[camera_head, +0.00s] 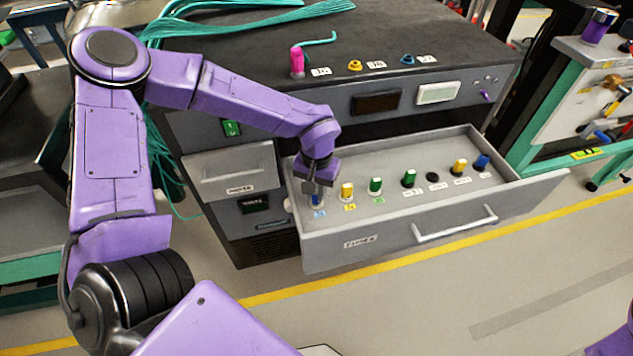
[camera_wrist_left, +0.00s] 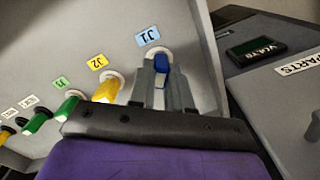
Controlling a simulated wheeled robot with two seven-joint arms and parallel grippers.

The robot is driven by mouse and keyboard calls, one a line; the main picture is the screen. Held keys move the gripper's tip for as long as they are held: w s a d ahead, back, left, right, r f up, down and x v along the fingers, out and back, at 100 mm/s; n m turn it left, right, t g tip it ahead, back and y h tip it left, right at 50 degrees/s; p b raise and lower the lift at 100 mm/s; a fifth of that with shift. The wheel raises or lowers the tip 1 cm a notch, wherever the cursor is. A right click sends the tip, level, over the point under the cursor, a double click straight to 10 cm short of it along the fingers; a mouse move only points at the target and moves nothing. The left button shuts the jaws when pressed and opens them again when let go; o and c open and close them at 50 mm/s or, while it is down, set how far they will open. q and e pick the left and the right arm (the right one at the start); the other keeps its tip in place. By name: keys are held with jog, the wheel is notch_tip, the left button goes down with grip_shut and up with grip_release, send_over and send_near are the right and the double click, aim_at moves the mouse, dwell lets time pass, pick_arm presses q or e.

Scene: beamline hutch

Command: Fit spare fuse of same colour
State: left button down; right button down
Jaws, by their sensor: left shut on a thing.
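The open grey drawer (camera_head: 530,205) holds a row of coloured fuses standing upright. My left gripper (camera_head: 318,188) is in the drawer's left end, shut on the blue fuse (camera_wrist_left: 161,66) at the J1 label, which sits at its round white seat. Beside it stand a yellow fuse (camera_head: 347,191) at J2 and a green fuse (camera_head: 375,186) at the third label. Further right are another green fuse (camera_head: 409,178), a dark round spot (camera_head: 432,177) that looks like an empty seat, a yellow fuse (camera_head: 459,167) and a second blue fuse (camera_head: 481,161). My right gripper is out of view.
On the dark cabinet top (camera_head: 235,75) stand a pink plug (camera_head: 297,62) with a teal cable, a yellow socket (camera_head: 355,65) and a blue socket (camera_head: 407,60). A closed, labelled drawer (camera_head: 232,170) is left of the open one. The floor in front is clear.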

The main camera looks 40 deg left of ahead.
pick_arm(q)
jog(key=shift+f, duration=0.1)
jog(key=c, duration=1)
grip_release()
notch_tip(320, 180, up, 11)
jog(key=p, duration=0.2)
jog(key=shift+w+f+p, duration=0.15)
jog(key=shift+f+p, duration=0.05)
jog(key=shift+p, duration=0.15)
